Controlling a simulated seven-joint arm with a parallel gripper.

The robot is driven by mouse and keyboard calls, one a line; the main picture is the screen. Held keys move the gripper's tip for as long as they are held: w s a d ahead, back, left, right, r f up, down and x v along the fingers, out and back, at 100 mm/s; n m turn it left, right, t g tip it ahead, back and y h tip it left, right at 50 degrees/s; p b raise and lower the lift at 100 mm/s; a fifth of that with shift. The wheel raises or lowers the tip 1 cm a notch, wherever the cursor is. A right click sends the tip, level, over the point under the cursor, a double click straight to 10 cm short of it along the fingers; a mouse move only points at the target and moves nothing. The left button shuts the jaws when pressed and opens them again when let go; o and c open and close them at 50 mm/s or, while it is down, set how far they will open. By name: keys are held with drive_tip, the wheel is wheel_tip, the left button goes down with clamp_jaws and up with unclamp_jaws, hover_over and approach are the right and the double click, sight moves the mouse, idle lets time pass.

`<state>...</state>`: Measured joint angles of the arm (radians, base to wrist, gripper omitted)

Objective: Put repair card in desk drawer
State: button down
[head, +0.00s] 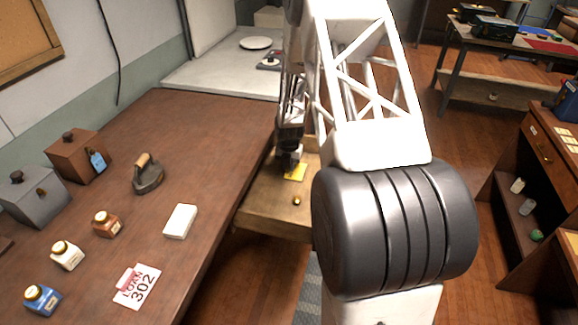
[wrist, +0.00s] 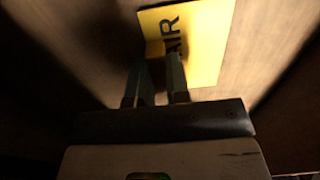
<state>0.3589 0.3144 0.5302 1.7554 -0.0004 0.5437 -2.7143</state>
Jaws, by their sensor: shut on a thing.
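The repair card is a yellow card (head: 295,172) with dark lettering, and part of a word ending in "IR" shows in the wrist view (wrist: 205,45). My gripper (wrist: 158,62) is shut on the card's near edge. In the head view my gripper (head: 290,160) is over the open desk drawer (head: 270,205), a light wooden drawer pulled out from the desk's right side. The card is low in or over the drawer, close to its wooden bottom. I cannot tell whether it touches the bottom. My arm hides the drawer's right part.
A pale counter (head: 215,75) stands behind. A shelf unit (head: 510,200) is at the right.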

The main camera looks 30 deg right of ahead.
drive_tip(key=shift+f, duration=0.3)
drive_tip(key=c, duration=1.1)
unclamp_jaws()
drive_tip(key=shift+r, duration=0.2)
wheel_tip(320, 180, up, 12)
idle(0.3)
